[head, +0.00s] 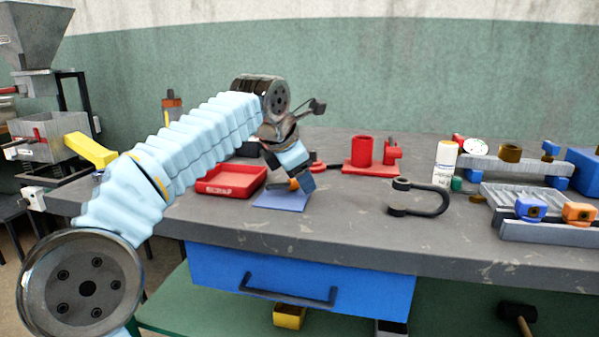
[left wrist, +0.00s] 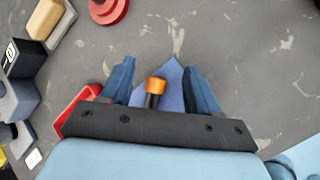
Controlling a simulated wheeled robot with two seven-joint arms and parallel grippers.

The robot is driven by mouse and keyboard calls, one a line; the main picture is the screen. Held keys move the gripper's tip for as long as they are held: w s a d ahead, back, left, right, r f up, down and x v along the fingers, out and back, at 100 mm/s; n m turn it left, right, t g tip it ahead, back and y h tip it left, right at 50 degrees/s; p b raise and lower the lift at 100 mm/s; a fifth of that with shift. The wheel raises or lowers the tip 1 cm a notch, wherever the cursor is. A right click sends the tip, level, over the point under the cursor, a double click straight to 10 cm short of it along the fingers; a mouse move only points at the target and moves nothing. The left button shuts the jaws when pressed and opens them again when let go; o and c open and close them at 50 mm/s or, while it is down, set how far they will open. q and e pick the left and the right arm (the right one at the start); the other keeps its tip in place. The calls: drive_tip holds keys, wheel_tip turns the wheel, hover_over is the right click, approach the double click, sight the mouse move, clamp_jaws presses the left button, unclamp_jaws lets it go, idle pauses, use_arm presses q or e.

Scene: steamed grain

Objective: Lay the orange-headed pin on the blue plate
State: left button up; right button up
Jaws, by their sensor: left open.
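The orange-headed pin (left wrist: 155,86) shows in the left wrist view between my left gripper's two blue fingers, with a dark shank below its orange head. The fingers stand apart on either side of it, with gaps visible. A bit of orange (head: 293,184) shows beside the gripper in the head view. The blue plate (head: 279,203) lies flat on the grey bench under my left gripper (head: 300,183). The plate also shows behind the pin in the left wrist view (left wrist: 172,78). The pin's lower end is hidden, so I cannot tell if it touches the plate. My right gripper is out of view.
A red tray (head: 230,193) lies just left of the plate. A red fixture (head: 371,168) stands behind to the right. A dark shackle (head: 440,205), a white bottle (head: 444,165) and metal rails (head: 540,208) are further right. Bare bench lies between plate and shackle.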

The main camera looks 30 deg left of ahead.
use_arm(q)
drive_tip(key=p+v, duration=0.2)
drive_tip(key=v, duration=1.1)
drive_tip(key=shift+s+r+p, duration=0.2)
drive_tip(key=shift+r+p, duration=0.15)
drive_tip(key=shift+p, duration=0.05)
